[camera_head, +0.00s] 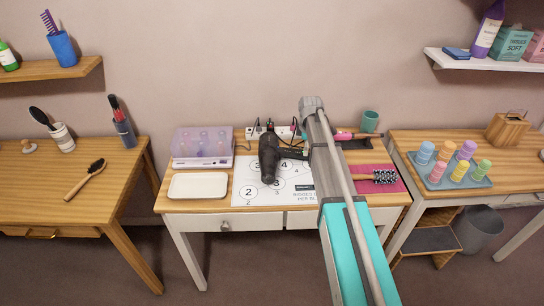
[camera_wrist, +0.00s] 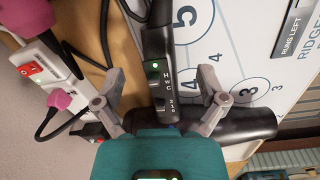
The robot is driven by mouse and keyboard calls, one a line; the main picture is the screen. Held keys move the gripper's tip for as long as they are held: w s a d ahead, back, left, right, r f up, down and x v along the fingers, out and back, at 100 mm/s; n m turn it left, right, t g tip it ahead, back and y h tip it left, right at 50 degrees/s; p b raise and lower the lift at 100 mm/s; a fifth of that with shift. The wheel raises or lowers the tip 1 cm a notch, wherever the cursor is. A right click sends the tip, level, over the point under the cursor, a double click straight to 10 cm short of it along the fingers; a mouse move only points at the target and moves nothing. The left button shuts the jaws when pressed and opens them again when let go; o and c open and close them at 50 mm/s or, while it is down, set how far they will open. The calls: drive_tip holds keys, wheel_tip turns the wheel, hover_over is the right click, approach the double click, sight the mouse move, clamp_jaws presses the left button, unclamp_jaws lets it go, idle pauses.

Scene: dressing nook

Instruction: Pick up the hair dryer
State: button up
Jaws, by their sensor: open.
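The black hair dryer (camera_head: 268,160) lies on a white numbered mat (camera_head: 244,190) on the middle table. In the head view its barrel points toward the front and its handle runs right, partly behind my arm. The wrist view shows the handle (camera_wrist: 158,45) with a small green light, and the dark barrel (camera_wrist: 245,127) at lower right. My gripper (camera_wrist: 160,76) is open, with one finger on each side of the handle and a visible gap to each. The head view hides my fingers behind my arm.
A power strip (camera_wrist: 35,60) with plugs and cables lies beside the dryer. A white tray (camera_head: 198,186) and a clear lilac box (camera_head: 203,145) stand left. A round brush (camera_head: 380,176) lies on a pink mat (camera_head: 397,185) right. A green cup (camera_head: 369,121) stands behind.

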drive_tip(key=shift+w+f+b, duration=0.15)
drive_tip(key=shift+f+b, duration=1.55)
drive_tip(key=shift+f, duration=0.3)
clamp_jaws()
